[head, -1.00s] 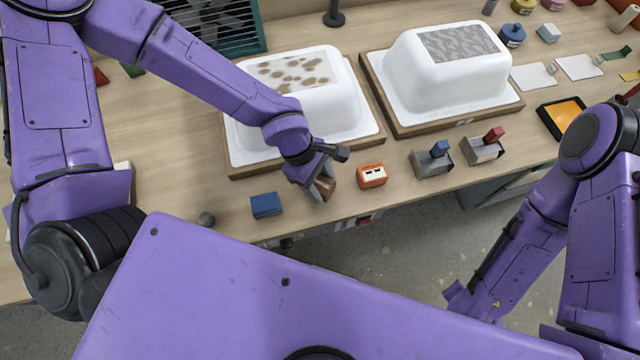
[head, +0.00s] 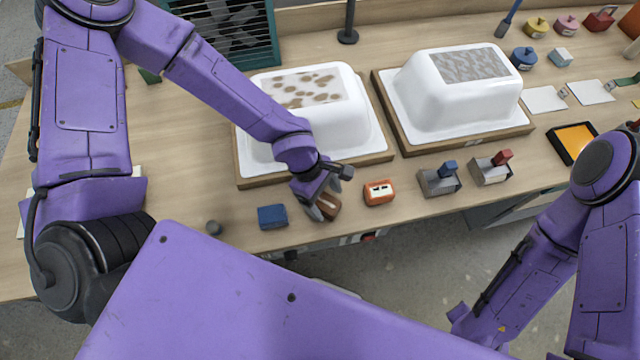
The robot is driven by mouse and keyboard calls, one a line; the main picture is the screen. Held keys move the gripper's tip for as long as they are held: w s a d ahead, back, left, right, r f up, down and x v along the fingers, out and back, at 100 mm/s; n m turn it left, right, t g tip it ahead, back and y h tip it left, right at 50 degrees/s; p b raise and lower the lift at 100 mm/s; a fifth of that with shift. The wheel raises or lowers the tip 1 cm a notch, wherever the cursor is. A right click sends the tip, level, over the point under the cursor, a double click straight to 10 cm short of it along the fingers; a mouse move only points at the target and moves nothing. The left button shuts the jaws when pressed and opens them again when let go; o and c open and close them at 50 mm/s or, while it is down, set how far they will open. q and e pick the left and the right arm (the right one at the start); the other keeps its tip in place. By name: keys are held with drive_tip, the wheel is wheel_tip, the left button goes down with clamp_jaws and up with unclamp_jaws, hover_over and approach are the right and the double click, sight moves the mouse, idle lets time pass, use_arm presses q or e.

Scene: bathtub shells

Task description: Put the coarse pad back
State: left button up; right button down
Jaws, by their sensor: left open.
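A brown block-like pad (head: 328,205) lies at the table's front edge, partly covered by my left gripper (head: 318,208). My left gripper is open, with its fingers pointing down at the pad; I cannot tell whether they touch it. A blue block (head: 272,216) lies to the left of it, and an orange block with white marks (head: 379,192) lies to the right. No readable label shows which of these is the coarse pad. My right arm hangs in front of the table at the right, and its gripper does not show.
Two white tub shells stand on wooden-edged boards behind: one with brown spots (head: 345,118), one with a grey patch (head: 430,105). Two grey holders with a blue (head: 438,183) and a red handle (head: 491,170) stand right.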

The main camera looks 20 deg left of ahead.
use_arm(q)
drive_tip(key=p+v, duration=0.1)
drive_tip(key=v, duration=0.9)
drive_tip(key=shift+r, duration=0.25)
drive_tip(key=shift+a, duration=0.1)
